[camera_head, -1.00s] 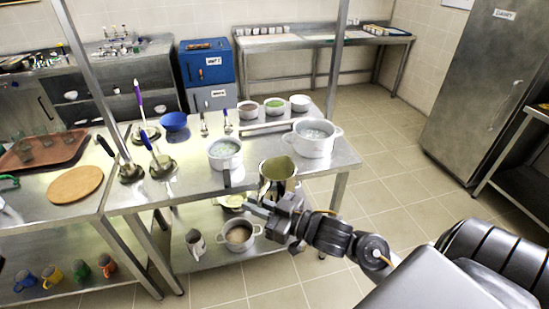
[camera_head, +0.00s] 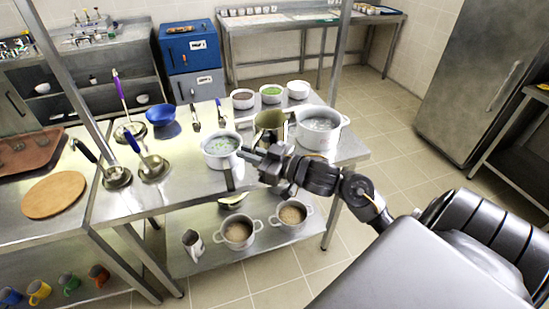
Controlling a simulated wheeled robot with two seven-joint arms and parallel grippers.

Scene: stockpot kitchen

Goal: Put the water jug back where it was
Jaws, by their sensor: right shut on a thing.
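The water jug (camera_head: 270,122), an olive-grey metal jug, is upright over the steel table between two white pots. My right gripper (camera_head: 257,158) is in front of the jug and shut on it. The gripper and wrist hide the jug's lower part, so I cannot tell whether its base touches the tabletop. My left gripper is not in view.
The smaller white pot (camera_head: 221,150) stands left of the jug and the large pot (camera_head: 319,130) close on its right. Small bowls (camera_head: 271,93) line the back edge. The lower shelf (camera_head: 205,262) holds pots and a metal pitcher (camera_head: 193,243).

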